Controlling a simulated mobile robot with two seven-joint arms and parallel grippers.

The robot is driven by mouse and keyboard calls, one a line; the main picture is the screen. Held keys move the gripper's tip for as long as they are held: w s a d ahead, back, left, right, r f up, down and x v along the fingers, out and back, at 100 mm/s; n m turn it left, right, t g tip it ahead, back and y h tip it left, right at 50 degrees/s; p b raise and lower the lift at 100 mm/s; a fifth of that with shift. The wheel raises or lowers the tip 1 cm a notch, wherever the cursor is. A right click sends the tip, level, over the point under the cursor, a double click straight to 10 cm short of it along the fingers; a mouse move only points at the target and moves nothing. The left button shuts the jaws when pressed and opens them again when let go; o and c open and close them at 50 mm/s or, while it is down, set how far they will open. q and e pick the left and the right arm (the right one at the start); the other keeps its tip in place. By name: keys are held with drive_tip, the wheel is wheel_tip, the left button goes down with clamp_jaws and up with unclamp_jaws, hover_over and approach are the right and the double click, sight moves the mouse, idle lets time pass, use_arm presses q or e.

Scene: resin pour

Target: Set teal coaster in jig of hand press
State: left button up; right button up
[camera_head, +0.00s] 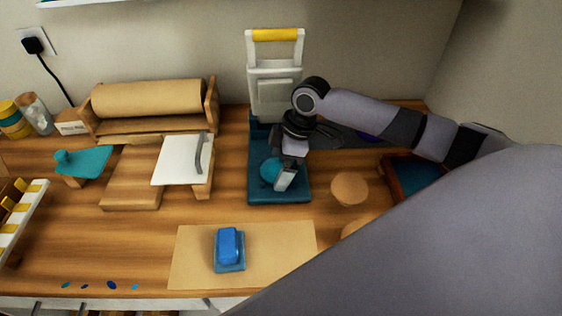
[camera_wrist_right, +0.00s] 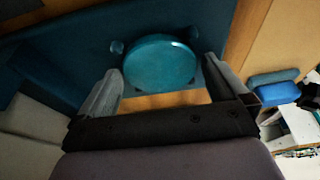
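The hand press has a dark blue base (camera_head: 262,193), a pale upright frame and a yellow handle bar (camera_head: 275,35). The round teal coaster (camera_head: 269,170) is at the front part of the base, partly hidden by my right gripper (camera_head: 281,176). In the right wrist view the coaster (camera_wrist_right: 160,62) appears flat over the blue base (camera_wrist_right: 70,45), with small round pegs beside its edge. The right gripper's fingers (camera_wrist_right: 161,70) are apart on either side of it, with small gaps showing. I cannot tell whether it is fully seated. My left gripper is not in view.
A tan mat (camera_head: 200,272) in front holds a blue block (camera_head: 228,245) on a blue base. A round wooden disc (camera_head: 349,188) and a dark tray (camera_head: 413,172) lie to the right. A white-topped stand (camera_head: 178,160) and a paper roll (camera_head: 148,97) are left.

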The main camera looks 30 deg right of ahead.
drive_tip(key=v, duration=1.2)
drive_tip(key=shift+r, duration=0.15)
idle(0.3)
